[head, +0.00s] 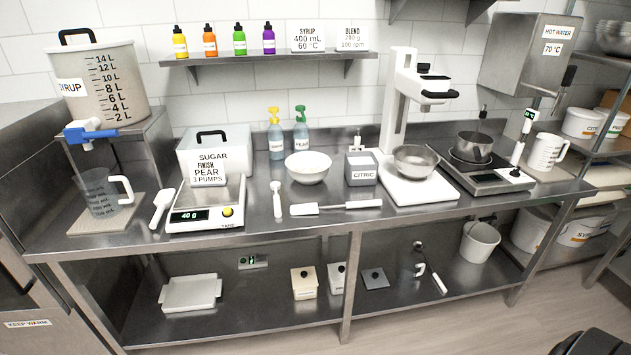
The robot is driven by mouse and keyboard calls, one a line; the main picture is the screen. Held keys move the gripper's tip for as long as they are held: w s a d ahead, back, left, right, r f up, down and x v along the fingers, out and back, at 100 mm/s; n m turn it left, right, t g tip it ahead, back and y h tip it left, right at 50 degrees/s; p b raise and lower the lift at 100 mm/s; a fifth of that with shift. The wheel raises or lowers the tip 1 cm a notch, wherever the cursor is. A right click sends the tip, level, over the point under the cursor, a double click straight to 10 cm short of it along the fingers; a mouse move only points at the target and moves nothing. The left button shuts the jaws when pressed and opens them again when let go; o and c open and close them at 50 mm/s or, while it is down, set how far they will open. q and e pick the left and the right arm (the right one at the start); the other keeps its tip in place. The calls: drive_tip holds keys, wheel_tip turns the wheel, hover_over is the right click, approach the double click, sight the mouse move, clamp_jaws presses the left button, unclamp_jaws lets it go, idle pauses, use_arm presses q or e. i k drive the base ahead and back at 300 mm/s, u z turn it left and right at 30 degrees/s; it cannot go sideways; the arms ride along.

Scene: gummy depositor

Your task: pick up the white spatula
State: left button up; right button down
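A long flat utensil (335,207) that looks like the white spatula lies on the steel counter near its front edge, right of centre. It has a white wide end on the left, a thin middle and a white end on the right. It lies roughly parallel to the counter edge, with nothing on top of it. A white scoop-like tool (162,208) lies left of the scale, and a small white spoon-like tool (277,199) lies left of the spatula. Neither of my grippers is in view.
The scale (205,207), white bowl (308,168), grey citric box (361,170) and white mixer stand (418,189) stand around the spatula. A jug (103,196) is at the left and a hot plate (478,176) at the right. The counter's front strip is mostly clear.

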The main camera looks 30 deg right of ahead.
sight(306, 208)
drive_tip(key=u, duration=2.55)
drive_tip(key=k, duration=1.3)
drive_tip(key=z, duration=1.9)
